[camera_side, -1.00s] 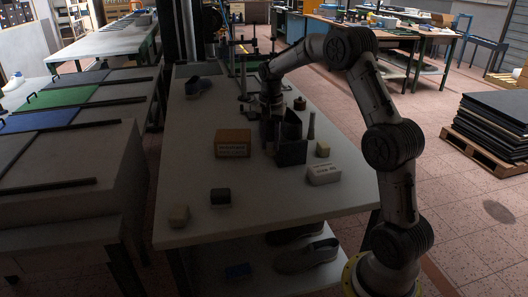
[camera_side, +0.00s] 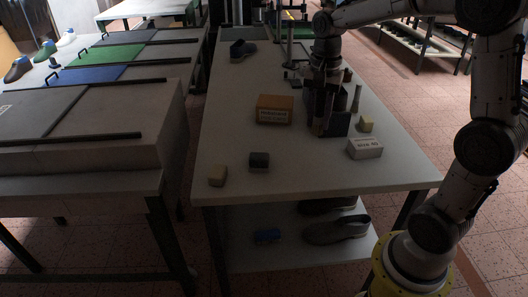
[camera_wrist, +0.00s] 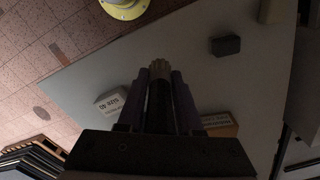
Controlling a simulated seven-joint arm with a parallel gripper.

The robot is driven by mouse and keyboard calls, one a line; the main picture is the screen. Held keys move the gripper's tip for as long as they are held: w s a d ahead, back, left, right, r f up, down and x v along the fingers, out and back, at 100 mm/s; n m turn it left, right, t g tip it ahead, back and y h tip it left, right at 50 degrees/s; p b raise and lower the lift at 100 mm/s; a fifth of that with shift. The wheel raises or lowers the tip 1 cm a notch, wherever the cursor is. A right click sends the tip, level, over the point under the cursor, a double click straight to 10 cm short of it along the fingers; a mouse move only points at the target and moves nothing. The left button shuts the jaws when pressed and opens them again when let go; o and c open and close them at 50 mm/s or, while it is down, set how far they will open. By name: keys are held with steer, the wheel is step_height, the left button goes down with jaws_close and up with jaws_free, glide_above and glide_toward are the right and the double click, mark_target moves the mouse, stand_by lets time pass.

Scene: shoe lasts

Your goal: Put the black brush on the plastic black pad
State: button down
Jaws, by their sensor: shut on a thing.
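In the wrist view, my gripper (camera_wrist: 158,95) is shut on a dark, slim thing with a tan, ridged tip, which looks like the black brush (camera_wrist: 159,104). The fingers hide much of it. In the side view it is too dark to tell the brush from the fingers, or whether it touches the table. Dark flat panels lie on the left bench, a near one (camera_side: 40,112) and a far one (camera_side: 153,37); I cannot tell whether either is the plastic black pad.
A brown box (camera_side: 274,109), a white box (camera_side: 365,148), a yellowish block (camera_side: 366,124), a dark block (camera_side: 259,162) and a tan block (camera_side: 218,176) stand on the table (camera_side: 310,178). Green (camera_side: 108,55) and blue (camera_side: 92,76) panels lie on the left bench. The table's near middle is clear.

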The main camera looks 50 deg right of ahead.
steer(key=a+r+n, duration=0.2)
steer(key=a, duration=0.4)
glide_toward(259, 156)
steer(key=shift+s+f, duration=0.25)
steer(key=shift+s, duration=0.4)
steer(key=shift+w+f, duration=0.55)
steer(key=shift+f, duration=0.05)
steer(key=shift+w+f, duration=0.15)
steer(key=shift+f, duration=1.55)
steer(key=shift+f, duration=0.2)
steer(key=c, duration=0.6)
jaws_free()
